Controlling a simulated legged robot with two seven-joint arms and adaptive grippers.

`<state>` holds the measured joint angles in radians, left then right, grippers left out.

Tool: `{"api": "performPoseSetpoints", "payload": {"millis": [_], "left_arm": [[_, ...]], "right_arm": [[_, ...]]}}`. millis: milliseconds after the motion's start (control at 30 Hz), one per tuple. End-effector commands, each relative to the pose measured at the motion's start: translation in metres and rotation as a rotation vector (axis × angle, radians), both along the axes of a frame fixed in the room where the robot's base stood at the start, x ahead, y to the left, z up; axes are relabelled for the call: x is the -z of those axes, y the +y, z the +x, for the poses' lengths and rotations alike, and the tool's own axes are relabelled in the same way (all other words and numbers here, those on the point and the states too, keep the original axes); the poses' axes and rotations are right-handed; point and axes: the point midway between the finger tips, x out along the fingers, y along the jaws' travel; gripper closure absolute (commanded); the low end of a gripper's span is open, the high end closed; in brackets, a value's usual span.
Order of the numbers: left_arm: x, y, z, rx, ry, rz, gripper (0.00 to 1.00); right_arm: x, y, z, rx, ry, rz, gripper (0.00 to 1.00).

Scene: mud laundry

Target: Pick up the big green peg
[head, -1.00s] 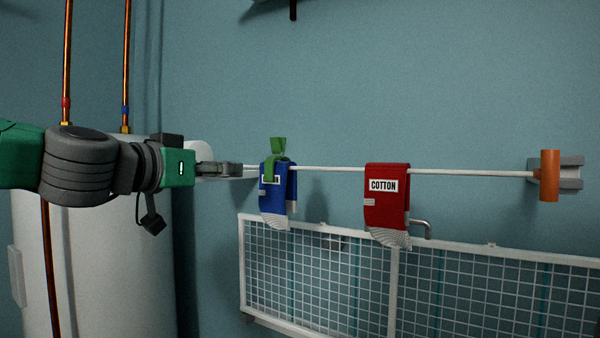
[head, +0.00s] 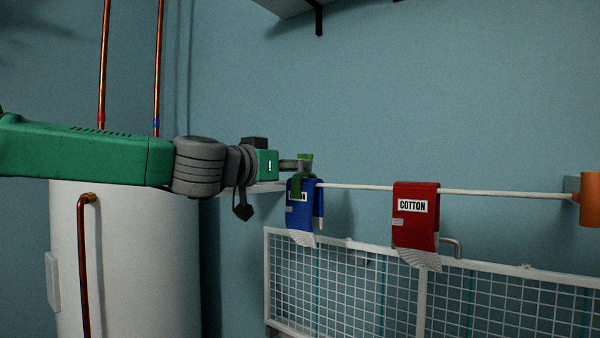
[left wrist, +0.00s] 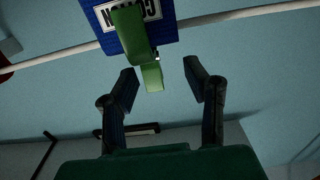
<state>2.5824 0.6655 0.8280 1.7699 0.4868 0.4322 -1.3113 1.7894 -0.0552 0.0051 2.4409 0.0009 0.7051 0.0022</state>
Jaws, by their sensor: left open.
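The big green peg (head: 305,162) is clipped upright over the blue sock (head: 300,208) on the white line. In the left wrist view the green peg (left wrist: 133,35) lies across the blue sock (left wrist: 122,42), with its near end between the fingertips. My left gripper (head: 304,166) comes in from the left at the peg's upper part. In the left wrist view my left gripper (left wrist: 157,85) is open, with one finger on each side of the peg's end. No clear contact shows. My right gripper is not in view.
A red sock (head: 415,215) hangs farther right on the white line (head: 500,194). A white wire rack (head: 340,285) is below. A white tank (head: 130,260) and copper pipes (head: 158,70) stand at left. A shelf bracket (head: 318,20) is above.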

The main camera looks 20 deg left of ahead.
Motion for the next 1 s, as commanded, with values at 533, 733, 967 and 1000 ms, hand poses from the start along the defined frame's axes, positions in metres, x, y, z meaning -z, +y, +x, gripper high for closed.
{"api": "performPoseSetpoints", "payload": {"millis": [533, 733, 967, 1000], "left_arm": [[0.000, -0.008, 0.025, 0.000, -0.001, 0.000, 0.83], [0.000, -0.008, 0.026, 0.000, 0.000, 0.000, 1.00], [0.001, -0.010, 0.026, 0.000, 0.002, 0.002, 1.00], [0.001, -0.010, 0.026, 0.000, 0.002, 0.002, 1.00]], "right_arm": [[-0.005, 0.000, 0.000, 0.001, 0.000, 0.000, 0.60], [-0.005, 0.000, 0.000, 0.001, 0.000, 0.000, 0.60], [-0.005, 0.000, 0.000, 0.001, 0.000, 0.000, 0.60], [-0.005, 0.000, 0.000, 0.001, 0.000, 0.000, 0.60]]}}
